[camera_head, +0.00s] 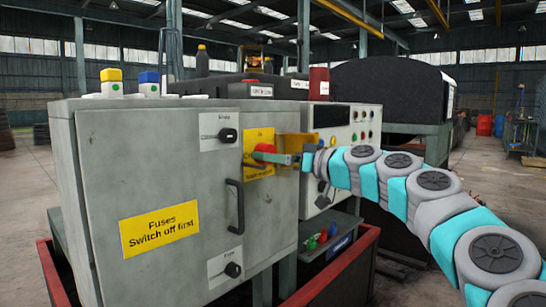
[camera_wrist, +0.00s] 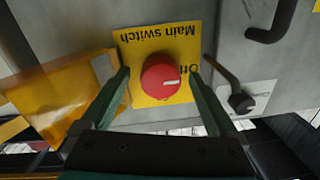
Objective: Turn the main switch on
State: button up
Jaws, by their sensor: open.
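The main switch is a red round knob (camera_wrist: 161,76) on a yellow plate (camera_wrist: 150,42) labelled "Main switch". The wrist view shows it upside down. A white mark on the knob points to the right there, towards a small, partly hidden word. In the head view the knob (camera_head: 264,150) is on the grey cabinet's front, near its right edge. My gripper (camera_wrist: 159,74) is open, facing the plate, with one finger to each side of the knob in the picture. Whether the fingers touch it I cannot tell. In the head view my gripper (camera_head: 284,158) is level with the switch.
A translucent yellow cover (camera_wrist: 65,95) stands open beside the switch, close to my gripper. The cabinet (camera_head: 100,170) carries a black door handle (camera_head: 236,206) and two black latches (camera_head: 228,135). A control panel (camera_head: 347,130) with buttons stands behind my arm.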

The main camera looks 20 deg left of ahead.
jog(key=shift+a, duration=0.35)
jog(key=c, duration=1.4)
